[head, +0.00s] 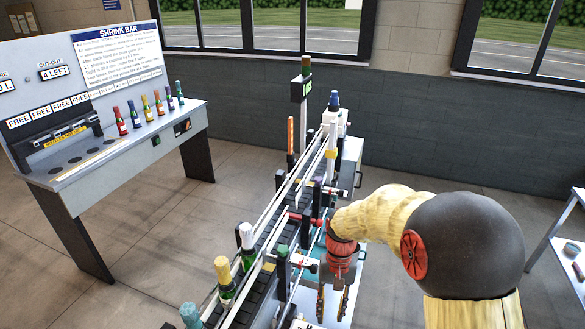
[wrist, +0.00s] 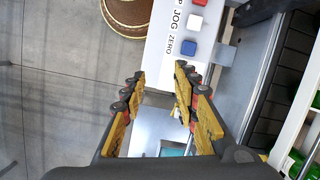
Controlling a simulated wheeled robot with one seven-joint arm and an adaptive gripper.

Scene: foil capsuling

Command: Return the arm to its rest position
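My arm reaches in from the right in the head view and bends down beside the conveyor. My gripper (head: 332,303) hangs there, pointing down, on the near right side of the conveyor line (head: 262,268). In the wrist view the two yellow-and-black fingers of my gripper (wrist: 160,76) stand apart, with nothing held between them. Beyond the fingertips is a white control panel (wrist: 170,60) marked JOG and ZERO, with a blue button (wrist: 188,48), a white button (wrist: 195,22) and a red one. The fingers appear apart from the buttons.
Bottles with a white top (head: 246,236), a yellow top (head: 223,268) and a teal top (head: 190,315) stand along the conveyor. A shrink bar bench (head: 120,150) with several small coloured bottles stands at left. A table (head: 572,250) is at the right edge. Floor between bench and conveyor is clear.

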